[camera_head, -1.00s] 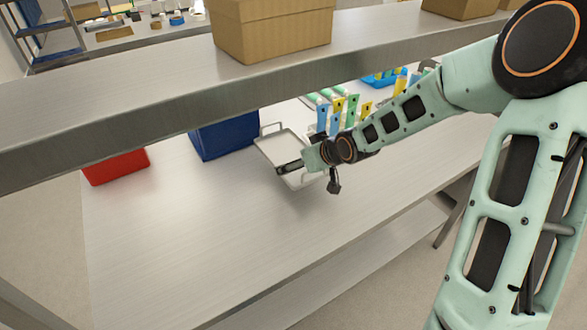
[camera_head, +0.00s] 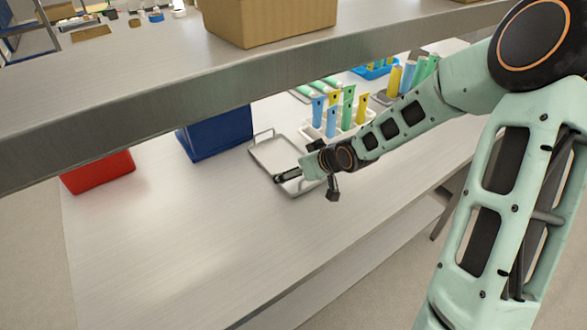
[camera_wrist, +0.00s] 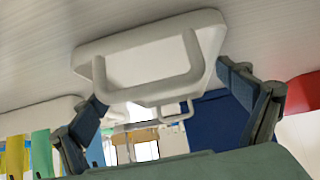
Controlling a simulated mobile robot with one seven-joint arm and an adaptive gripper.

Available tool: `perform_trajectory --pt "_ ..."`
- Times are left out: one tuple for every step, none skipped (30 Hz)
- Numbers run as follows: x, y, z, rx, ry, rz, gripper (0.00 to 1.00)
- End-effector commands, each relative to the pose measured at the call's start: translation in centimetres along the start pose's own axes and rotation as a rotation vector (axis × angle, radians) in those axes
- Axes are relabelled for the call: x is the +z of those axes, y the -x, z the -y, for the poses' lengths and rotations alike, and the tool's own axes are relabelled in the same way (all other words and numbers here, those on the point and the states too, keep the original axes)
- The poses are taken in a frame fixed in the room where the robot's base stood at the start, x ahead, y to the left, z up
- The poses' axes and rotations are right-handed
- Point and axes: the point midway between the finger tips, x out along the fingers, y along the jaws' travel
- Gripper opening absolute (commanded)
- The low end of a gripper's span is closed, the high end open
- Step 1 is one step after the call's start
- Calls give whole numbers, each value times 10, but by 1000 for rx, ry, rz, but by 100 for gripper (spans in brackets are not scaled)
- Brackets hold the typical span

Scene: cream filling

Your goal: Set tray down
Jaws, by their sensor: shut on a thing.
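The light grey tray (camera_head: 272,152) with raised loop handles is low over the worktop, beside the blue bin. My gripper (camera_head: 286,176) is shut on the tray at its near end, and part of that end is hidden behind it. In the wrist view the tray (camera_wrist: 205,38) shows close up with its near handle (camera_wrist: 150,92) between the two fingers of my gripper (camera_wrist: 160,87). The tray looks level and at or very near the worktop (camera_head: 190,235); I cannot tell whether its whole underside touches.
The blue bin (camera_head: 217,133) stands behind the tray and the red bin (camera_head: 98,171) at the left. A white rack with colourful tubes (camera_head: 340,112) is just right of the tray. A shelf (camera_head: 130,115) with a cardboard box (camera_head: 270,20) overhangs. The front worktop is clear.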

Motion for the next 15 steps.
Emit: perform_trajectory --pt "-2 1 0 1 1 -3 55" --pt "-2 1 0 1 1 -3 55" --pt "-2 1 0 1 1 -2 55" --pt "-2 1 0 1 1 -2 55" --pt "-2 1 0 1 1 -2 55" --pt "-1 0 0 1 1 -2 55" --pt "-1 0 0 0 1 -2 55" --pt "0 -1 0 0 1 -2 55" --pt "1 -2 0 0 1 -2 55" --pt "1 -2 0 0 1 0 97" --pt "1 -1 0 0 1 0 100" --pt "1 -1 0 0 1 0 100" --pt "1 -1 0 0 1 0 100" --pt "1 -1 0 0 1 0 100" --pt "1 -1 0 0 1 0 100"
